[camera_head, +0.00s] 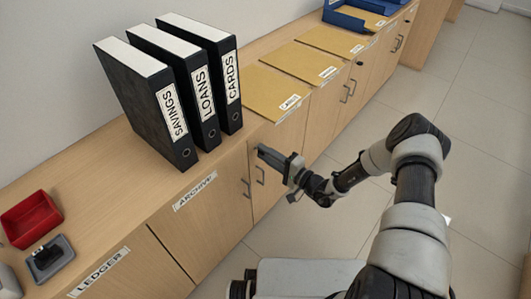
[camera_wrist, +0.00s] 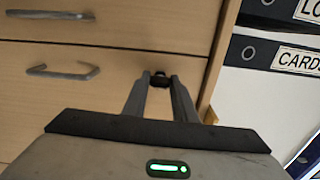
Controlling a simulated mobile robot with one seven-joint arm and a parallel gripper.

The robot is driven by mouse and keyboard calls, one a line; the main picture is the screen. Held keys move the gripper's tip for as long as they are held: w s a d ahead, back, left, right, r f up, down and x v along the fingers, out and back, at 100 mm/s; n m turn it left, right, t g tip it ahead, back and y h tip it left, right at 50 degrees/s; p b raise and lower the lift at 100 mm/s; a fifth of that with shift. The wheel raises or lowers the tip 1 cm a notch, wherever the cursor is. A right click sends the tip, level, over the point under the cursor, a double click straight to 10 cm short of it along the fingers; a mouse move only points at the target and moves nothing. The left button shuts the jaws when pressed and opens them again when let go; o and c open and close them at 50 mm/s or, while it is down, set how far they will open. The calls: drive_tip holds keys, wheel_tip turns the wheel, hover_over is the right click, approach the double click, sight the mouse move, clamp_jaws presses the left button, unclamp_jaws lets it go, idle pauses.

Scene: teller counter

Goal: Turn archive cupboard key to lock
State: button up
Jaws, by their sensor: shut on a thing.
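The archive cupboard (camera_head: 222,215) is a light wood cupboard under the counter, with an ARCHIVE label (camera_head: 195,191) on its front. In the wrist view its wood front (camera_wrist: 105,50) is close ahead. My gripper (camera_head: 262,152) is at the front, near the upper edge and above the door handles. In the wrist view my gripper (camera_wrist: 160,84) is shut on a small dark key (camera_wrist: 160,77) at the wood surface. The key is mostly hidden between the fingertips, so its angle cannot be told. In the head view the gripper hides the key.
Two bar handles (camera_wrist: 62,72) are beside the fingers in the wrist view. Black binders (camera_head: 190,95) stand on the counter above. Yellow folders (camera_head: 275,92), a blue tray (camera_head: 352,18) and a red tray (camera_head: 32,218) lie along it. The tiled floor to the right is clear.

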drive_tip(key=shift+n, duration=0.3)
idle(0.4)
drive_tip(key=o, duration=1)
drive_tip(key=shift+o, duration=0.2)
drive_tip(key=p+v, duration=0.2)
drive_tip(key=v, duration=1.5)
drive_tip(key=shift+s+d, duration=0.15)
